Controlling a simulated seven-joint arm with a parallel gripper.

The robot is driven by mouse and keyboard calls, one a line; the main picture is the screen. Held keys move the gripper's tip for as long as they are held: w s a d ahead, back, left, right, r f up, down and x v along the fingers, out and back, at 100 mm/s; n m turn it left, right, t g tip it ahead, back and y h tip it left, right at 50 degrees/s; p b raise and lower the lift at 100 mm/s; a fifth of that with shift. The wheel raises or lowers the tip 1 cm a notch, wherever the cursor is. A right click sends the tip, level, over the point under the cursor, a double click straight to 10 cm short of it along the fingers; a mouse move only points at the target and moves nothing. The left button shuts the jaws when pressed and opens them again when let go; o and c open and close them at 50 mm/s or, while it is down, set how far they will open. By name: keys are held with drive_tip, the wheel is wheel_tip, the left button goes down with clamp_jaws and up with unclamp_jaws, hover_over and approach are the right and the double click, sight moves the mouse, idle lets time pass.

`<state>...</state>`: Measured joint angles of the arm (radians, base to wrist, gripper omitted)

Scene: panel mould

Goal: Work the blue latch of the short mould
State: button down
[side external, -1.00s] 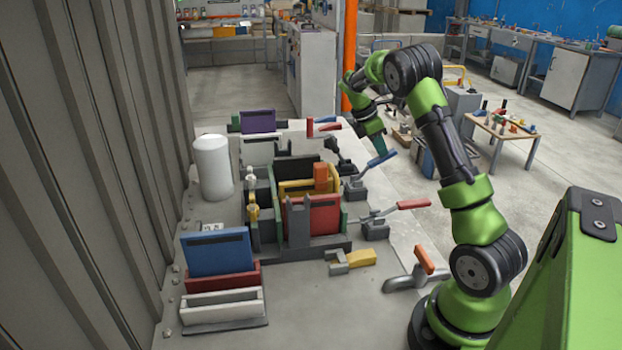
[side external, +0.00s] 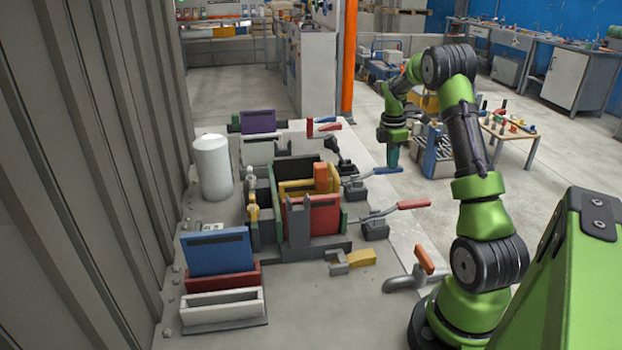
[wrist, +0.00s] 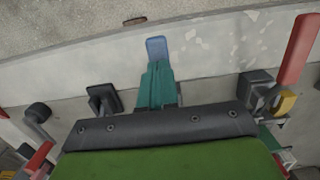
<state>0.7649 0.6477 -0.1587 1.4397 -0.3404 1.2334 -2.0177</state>
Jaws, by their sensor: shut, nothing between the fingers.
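The blue latch (side external: 387,171) is on the right side of the mould (side external: 300,215), on a dark clamp base. Its blue handle lies nearly flat and points right. My gripper (side external: 393,164) is shut and empty, with its teal fingers pointing down right at the blue handle; I cannot tell whether they touch it. In the wrist view the blue handle's end (wrist: 157,47) shows just beyond the teal fingertips (wrist: 157,68). The rest of the handle is hidden behind the fingers there.
A red-handled latch (side external: 408,205) sits nearer on the same side. Blue, red and white panel pieces stand front left, beside a white cylinder (side external: 212,166) farther back. The bench's right strip is mostly clear.

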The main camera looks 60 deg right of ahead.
sight(388, 170)
drive_tip(key=shift+s+f, duration=0.1)
drive_tip(key=shift+f, duration=0.15)
drive_tip(key=shift+d, duration=0.1)
wheel_tip(388, 170, up, 14)
drive_tip(key=r, duration=0.1)
drive_tip(key=w+a+m+t, duration=0.1)
drive_tip(key=a+m+t, duration=0.1)
drive_tip(key=a+m, duration=0.6)
drive_tip(key=w+a+m+t, duration=0.2)
drive_tip(key=a+m, duration=0.2)
drive_tip(key=a, duration=0.8)
drive_tip(key=s+a+t+y, duration=0.1)
drive_tip(key=s+a, duration=0.2)
drive_tip(key=a, duration=0.4)
drive_tip(key=s+a+t+y, duration=0.1)
drive_tip(key=s+a, duration=0.2)
drive_tip(key=a, duration=0.5)
drive_tip(key=s+a+m+t, duration=0.1)
drive_tip(key=s+a+t, duration=0.1)
drive_tip(key=a, duration=0.5)
drive_tip(key=shift+s+a+r+y, duration=0.25)
drive_tip(key=shift+s+r+y, duration=0.2)
drive_tip(key=shift+s, duration=0.35)
